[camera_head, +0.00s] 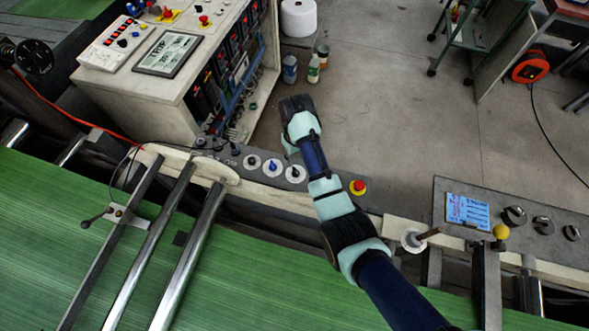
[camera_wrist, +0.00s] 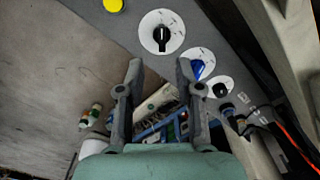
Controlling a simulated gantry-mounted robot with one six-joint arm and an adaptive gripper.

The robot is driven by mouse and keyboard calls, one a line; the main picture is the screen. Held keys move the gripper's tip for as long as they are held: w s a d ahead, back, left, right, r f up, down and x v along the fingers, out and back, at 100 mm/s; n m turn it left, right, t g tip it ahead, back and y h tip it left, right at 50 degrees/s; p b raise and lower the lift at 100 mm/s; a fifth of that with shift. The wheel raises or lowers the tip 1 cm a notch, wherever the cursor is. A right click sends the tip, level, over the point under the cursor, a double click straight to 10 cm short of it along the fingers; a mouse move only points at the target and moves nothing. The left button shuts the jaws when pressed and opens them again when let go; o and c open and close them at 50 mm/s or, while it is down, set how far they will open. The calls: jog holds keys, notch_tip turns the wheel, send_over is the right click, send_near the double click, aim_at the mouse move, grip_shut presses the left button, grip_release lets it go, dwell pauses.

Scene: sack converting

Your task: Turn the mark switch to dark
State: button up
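Three round white dials with knobs sit in a row on the grey console strip (camera_head: 325,182). In the head view they are a left black knob (camera_head: 252,161), a middle blue knob (camera_head: 272,167) and a right black knob (camera_head: 295,173). The wrist view shows a near black knob (camera_wrist: 161,38), the blue knob (camera_wrist: 197,69) and a far black knob (camera_wrist: 220,89). I cannot read which is the mark switch or where dark lies. My gripper (camera_wrist: 158,72) is open and empty, its fingers spread below the near black knob in the picture; contact is not visible. The arm hides its fingers in the head view.
A cabinet (camera_head: 150,95) with buttons and a screen stands behind. Metal rollers (camera_head: 190,255) and green sheet (camera_head: 250,270) lie in front. Bottles (camera_head: 313,68) stand on the floor.

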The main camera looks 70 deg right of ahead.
aim_at(295, 170)
notch_tip(295, 170, down, 8)
jog(key=shift+w+a+r+b, duration=0.1)
jog(key=shift+r+b, duration=0.1)
jog(key=shift+b, duration=0.85)
grip_shut()
